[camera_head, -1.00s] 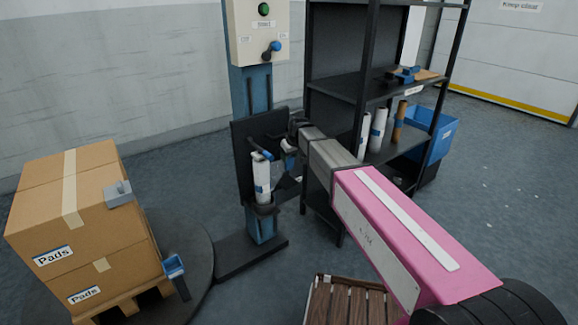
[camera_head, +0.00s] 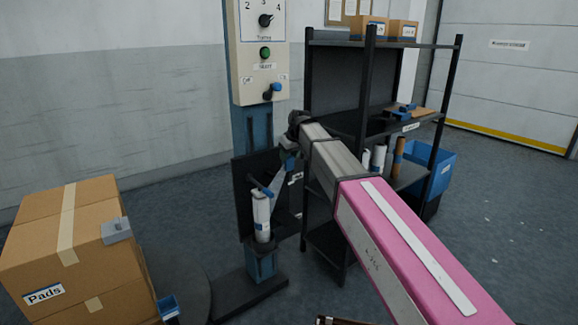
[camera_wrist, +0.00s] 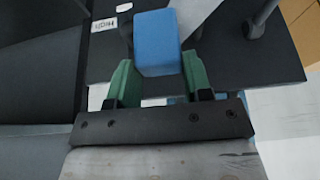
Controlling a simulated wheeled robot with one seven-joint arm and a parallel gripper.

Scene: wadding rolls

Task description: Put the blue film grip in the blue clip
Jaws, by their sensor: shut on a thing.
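My gripper (camera_head: 289,160) is at the wrapper's column, just above and right of the white film roll (camera_head: 262,217). In the wrist view its green fingers (camera_wrist: 157,72) are shut on a blue block (camera_wrist: 157,42), which looks like the blue film grip. In the head view the held piece is small and partly hidden by my wrist. A blue fitting (camera_head: 168,306), which looks like the blue clip, stands low by the boxes at the bottom left, cut by the picture edge. It is well apart from my gripper.
Stacked boxes (camera_head: 65,240) with a grey block (camera_head: 116,230) on top stand left on a dark turntable. A control panel (camera_head: 262,50) tops the column. A black shelf (camera_head: 385,127) stands close right, with a blue bin (camera_head: 440,170) beyond.

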